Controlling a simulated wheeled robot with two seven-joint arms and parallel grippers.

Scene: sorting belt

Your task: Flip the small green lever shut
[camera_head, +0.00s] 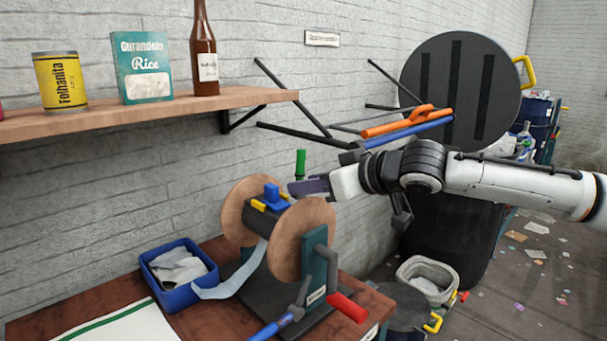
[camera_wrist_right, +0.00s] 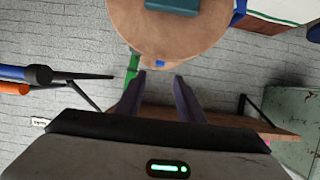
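The small green lever (camera_head: 301,163) stands upright behind the right wooden disc of the reel machine (camera_head: 305,240). In the right wrist view the green lever (camera_wrist_right: 132,68) shows just beyond the tip of the left-hand finger. My right gripper (camera_head: 296,187) is just below and beside the lever in the head view, its fingers pointing left. In the wrist view my right gripper (camera_wrist_right: 160,82) has its two purple fingers apart with nothing between them. I cannot tell whether a finger touches the lever. The lever's base is hidden. My left gripper is in no view.
A shelf (camera_head: 150,110) with a can, rice box and bottle runs along the wall. Orange (camera_head: 398,122) and blue (camera_head: 408,132) handles stick out behind my right arm. A blue bin (camera_head: 178,280) and a red-handled lever (camera_head: 346,307) are on the table.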

